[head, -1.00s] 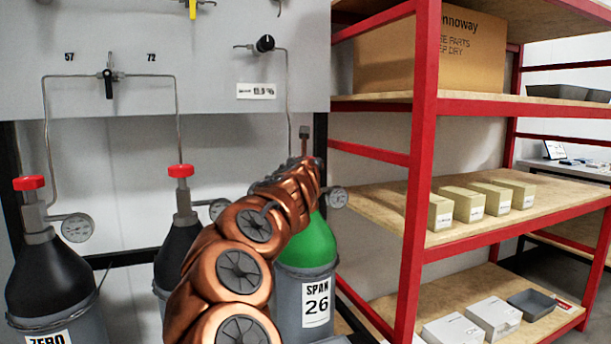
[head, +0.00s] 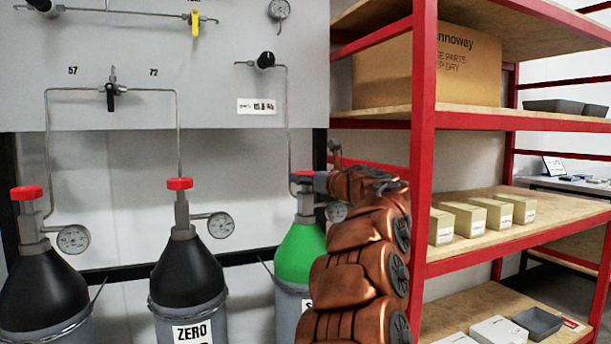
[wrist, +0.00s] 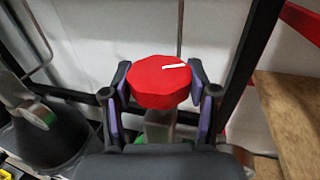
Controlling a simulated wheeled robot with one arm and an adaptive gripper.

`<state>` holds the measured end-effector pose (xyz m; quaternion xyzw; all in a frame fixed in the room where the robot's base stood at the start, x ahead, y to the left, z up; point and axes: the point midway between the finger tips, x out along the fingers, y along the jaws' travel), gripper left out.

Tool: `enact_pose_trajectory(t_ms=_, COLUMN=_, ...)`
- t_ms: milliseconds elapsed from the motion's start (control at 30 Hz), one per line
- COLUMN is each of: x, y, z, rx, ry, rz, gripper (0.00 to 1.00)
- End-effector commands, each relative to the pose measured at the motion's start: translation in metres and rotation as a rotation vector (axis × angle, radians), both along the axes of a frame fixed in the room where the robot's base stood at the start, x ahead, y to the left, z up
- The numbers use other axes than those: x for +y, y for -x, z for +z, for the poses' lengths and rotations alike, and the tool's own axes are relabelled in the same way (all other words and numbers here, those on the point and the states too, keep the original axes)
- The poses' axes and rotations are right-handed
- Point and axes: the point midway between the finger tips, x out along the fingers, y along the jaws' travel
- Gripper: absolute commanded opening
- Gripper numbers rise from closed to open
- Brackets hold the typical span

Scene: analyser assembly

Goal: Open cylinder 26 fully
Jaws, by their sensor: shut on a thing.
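Cylinder 26 has a green shoulder (head: 300,254) and a grey body; my arm hides most of its label in the head view. Its red valve knob (head: 302,174) tops the metal neck, partly covered by my gripper (head: 317,182). In the wrist view the red knob (wrist: 160,84) has a white mark near its far right edge. The fingers of my gripper (wrist: 159,74) sit on either side of the knob and are shut on it. The gauge (head: 336,211) beside the neck is partly hidden.
Two dark cylinders with red knobs, a middle one (head: 188,270) and a left one (head: 42,286), stand to the left. A thin pipe (head: 288,120) runs above cylinder 26 to the grey panel (head: 215,75). A red shelf post (head: 422,180) stands close right of my arm.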

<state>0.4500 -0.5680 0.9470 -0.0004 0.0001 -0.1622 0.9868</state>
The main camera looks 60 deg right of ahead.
Motion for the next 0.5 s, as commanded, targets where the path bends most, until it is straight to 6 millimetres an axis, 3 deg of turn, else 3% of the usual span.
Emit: enact_pose_trajectory(t_ms=500, x=-0.0015, y=0.0004, z=0.0023, rx=-0.002, ry=-0.001, rz=0.231, gripper=0.24)
